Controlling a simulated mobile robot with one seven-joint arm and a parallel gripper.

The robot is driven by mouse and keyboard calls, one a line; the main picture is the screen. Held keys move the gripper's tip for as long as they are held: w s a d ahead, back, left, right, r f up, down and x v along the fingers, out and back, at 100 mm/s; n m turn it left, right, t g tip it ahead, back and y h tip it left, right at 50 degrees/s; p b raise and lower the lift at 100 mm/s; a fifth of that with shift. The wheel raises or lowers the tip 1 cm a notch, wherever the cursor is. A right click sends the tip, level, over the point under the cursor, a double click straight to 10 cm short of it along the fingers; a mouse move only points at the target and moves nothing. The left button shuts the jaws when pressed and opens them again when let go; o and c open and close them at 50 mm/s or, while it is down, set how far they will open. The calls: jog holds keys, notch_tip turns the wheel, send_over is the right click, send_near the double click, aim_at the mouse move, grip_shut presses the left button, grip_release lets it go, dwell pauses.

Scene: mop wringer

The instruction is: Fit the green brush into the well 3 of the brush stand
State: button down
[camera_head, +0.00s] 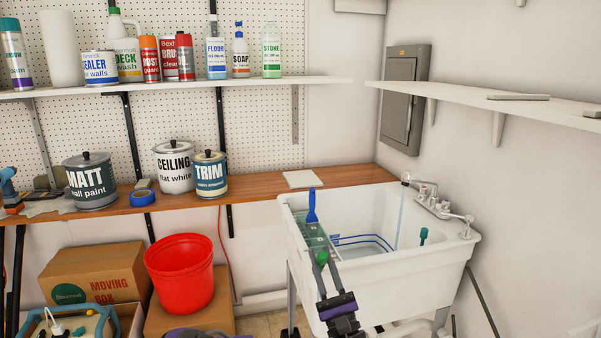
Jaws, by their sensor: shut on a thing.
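The green brush (322,257) shows as a small green piece at the tips of my gripper (319,268), which is shut on it. The rest of the brush is hidden or too small to make out. The pale green brush stand (318,238) sits at the left side of the white sink, just beyond my gripper. A blue brush (312,206) stands upright at the stand, its broad end up. My gripper and wrist cover the near part of the stand. I cannot tell the wells apart or whether the green brush touches the stand.
The white sink (405,285) has water running from its tap (428,192). A dark teal object (423,236) stands at its right inside. A wooden counter (255,187) with paint cans runs behind. A red bucket (180,275) sits on a box at left.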

jog(key=s+d+f+m+t+h, duration=0.1)
jog(key=s+d+f+m+h, duration=0.3)
jog(key=d+f+h, duration=0.5)
jog(key=shift+s+d+f+t+h, duration=0.15)
jog(key=shift+s+f+t+h, duration=0.25)
jog(key=shift+s+f, duration=0.45)
jog(key=shift+r, duration=0.15)
jog(key=shift+w, duration=0.1)
